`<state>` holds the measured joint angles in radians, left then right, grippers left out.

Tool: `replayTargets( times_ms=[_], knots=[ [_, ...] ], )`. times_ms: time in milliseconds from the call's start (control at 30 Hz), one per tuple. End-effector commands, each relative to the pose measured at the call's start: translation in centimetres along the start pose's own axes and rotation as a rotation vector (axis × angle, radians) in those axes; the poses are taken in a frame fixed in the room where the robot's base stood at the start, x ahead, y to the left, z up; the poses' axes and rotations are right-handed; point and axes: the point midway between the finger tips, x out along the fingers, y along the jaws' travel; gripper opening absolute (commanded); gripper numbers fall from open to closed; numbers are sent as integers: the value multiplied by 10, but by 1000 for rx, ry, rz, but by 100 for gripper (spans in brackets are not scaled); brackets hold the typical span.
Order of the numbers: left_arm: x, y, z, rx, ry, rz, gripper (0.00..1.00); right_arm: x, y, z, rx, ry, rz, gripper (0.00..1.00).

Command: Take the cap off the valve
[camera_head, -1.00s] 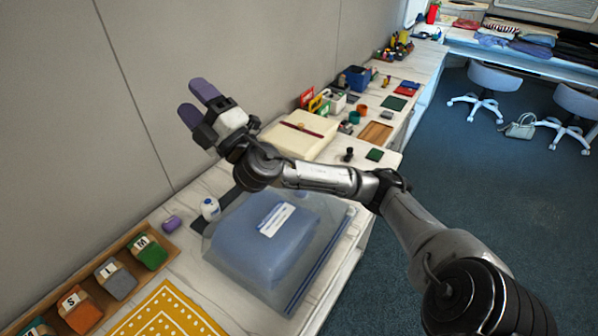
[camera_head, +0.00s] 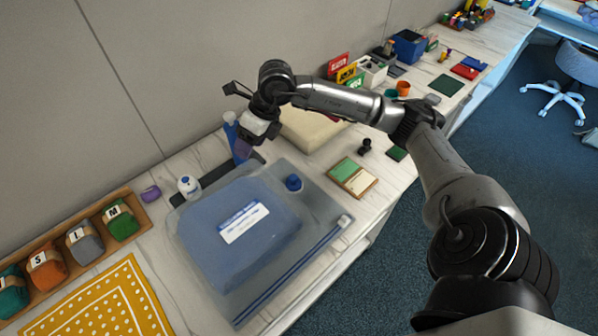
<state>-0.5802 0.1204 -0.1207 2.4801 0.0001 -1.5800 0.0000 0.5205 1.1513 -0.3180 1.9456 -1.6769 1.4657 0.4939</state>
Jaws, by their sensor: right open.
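A clear storage bag (camera_head: 318,252) with a folded blue item inside lies on the counter. A blue round cap (camera_head: 293,182) sits at the bag's far right part, where the valve is; the valve itself is hidden under it. One finger is mostly hidden. My left gripper is out of view.
A blue upright item (camera_head: 230,128) stands close behind my right gripper. A white bottle (camera_head: 189,187) and purple piece (camera_head: 150,193) are left. A cream stack (camera_head: 310,128) lies behind my arm. A green-and-tan board (camera_head: 353,177) lies right of the bag.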

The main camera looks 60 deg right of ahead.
Motion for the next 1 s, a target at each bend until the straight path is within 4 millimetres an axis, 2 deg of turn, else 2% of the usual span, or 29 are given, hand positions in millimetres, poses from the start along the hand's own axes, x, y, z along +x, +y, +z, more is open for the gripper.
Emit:
replayTargets(
  times_ms=[100,200,300,467,633,1000],
  knots=[
    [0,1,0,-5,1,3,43,-4,-24,-26,54,158,-155,59],
    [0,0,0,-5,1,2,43,-11,-37,-44,99,266,-251,59],
    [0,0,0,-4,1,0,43,-17,-44,-58,137,349,-312,59],
    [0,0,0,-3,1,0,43,-23,-50,-70,190,417,-369,59],
    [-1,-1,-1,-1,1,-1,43,-8,-55,-77,217,413,-371,59],
    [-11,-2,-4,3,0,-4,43,39,-72,-100,217,411,-369,59]
  ],
)
